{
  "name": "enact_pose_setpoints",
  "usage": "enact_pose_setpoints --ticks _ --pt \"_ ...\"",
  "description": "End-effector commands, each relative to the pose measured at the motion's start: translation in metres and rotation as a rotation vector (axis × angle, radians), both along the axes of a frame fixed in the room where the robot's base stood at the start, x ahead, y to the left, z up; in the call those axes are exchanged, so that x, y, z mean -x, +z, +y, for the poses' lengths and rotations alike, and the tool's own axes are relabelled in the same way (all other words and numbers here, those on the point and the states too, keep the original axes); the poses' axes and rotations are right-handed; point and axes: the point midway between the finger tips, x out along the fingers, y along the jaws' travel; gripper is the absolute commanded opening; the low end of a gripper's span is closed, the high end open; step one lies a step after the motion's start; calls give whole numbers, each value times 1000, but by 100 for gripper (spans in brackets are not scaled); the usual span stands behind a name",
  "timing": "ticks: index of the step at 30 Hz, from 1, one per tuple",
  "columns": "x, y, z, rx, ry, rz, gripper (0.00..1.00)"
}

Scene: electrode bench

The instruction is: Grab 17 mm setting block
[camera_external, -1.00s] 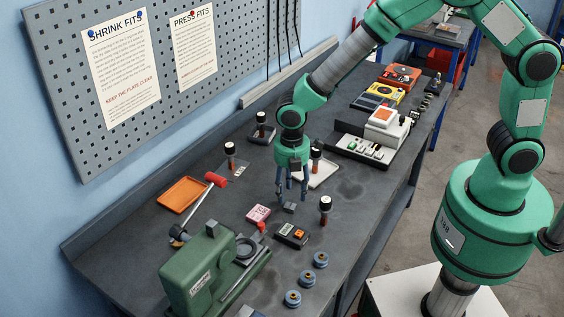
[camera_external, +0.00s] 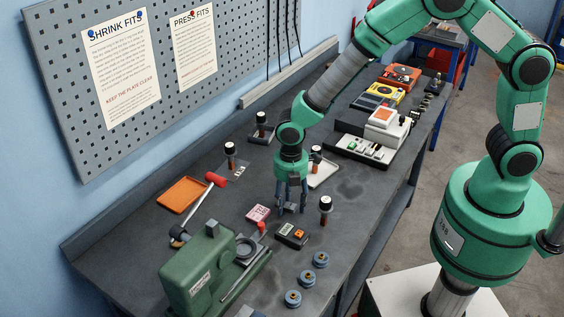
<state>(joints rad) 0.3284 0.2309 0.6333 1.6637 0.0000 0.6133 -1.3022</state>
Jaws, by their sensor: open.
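A small dark grey block (camera_external: 290,208) lies on the bench top; it looks like the setting block, but any size marking is too small to read. My gripper (camera_external: 291,203) points down over it with its fingers open, one on each side of the block, tips low near the bench surface. I cannot tell whether a finger touches the block. The fingers partly hide it.
A green press (camera_external: 205,270), blue rings (camera_external: 293,299) and an orange tray (camera_external: 183,194) lie further off.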

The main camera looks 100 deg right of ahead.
Motion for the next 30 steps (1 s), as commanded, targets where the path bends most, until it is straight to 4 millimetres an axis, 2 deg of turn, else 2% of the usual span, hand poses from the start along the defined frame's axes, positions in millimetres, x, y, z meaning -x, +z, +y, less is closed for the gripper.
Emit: enact_pose_setpoints --ticks 11,18,30 --pt "0 0 0 0 0 0 47" --pt "0 0 0 0 0 0 0" --pt "0 5 0 1 0 -1 0"
